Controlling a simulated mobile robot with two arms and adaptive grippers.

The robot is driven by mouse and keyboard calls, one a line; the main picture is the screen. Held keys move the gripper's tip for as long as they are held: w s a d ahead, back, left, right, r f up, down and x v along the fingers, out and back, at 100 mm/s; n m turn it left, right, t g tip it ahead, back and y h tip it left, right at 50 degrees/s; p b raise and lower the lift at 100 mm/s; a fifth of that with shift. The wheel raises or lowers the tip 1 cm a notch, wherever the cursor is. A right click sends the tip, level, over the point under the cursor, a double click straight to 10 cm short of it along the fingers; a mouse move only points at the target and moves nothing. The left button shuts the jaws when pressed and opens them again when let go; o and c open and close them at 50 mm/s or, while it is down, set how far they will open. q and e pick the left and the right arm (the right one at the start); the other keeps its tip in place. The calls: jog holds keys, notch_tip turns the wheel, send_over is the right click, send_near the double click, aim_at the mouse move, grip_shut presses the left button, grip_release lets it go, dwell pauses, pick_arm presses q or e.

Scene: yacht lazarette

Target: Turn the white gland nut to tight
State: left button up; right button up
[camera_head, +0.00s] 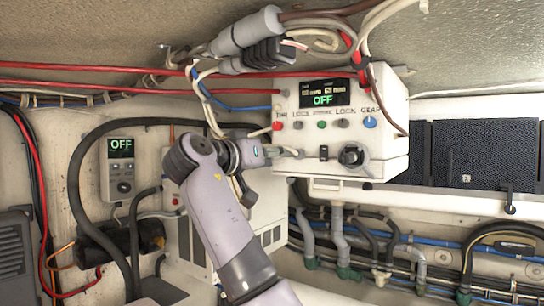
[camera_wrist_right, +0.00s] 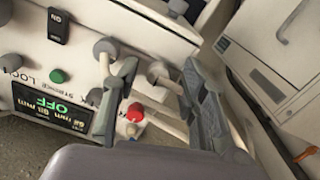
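The control box (camera_head: 380,148) hangs on the wall, its screen reading OFF. My right arm reaches to its left side, and my right gripper (camera_head: 268,153) is beside the box's lower left edge. In the right wrist view the right gripper (camera_wrist_right: 159,68) is open, with one finger on each side of a pale round fitting (camera_wrist_right: 158,71), which looks like the white gland nut. Gaps show between it and both fingers. In the head view the nut is too small and too covered to make out. My left gripper is not in view.
A red knob (camera_head: 277,126) sits at the box's left edge; cables hang close by. A white cabinet (camera_head: 265,215) stands below and left. Pipes and hoses (camera_head: 375,250) run below right.

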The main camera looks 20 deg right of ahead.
jog(key=shift+s, duration=0.1)
jog(key=v, duration=1.1)
jog(key=shift+s+a, duration=0.25)
jog(key=shift+a, duration=0.1)
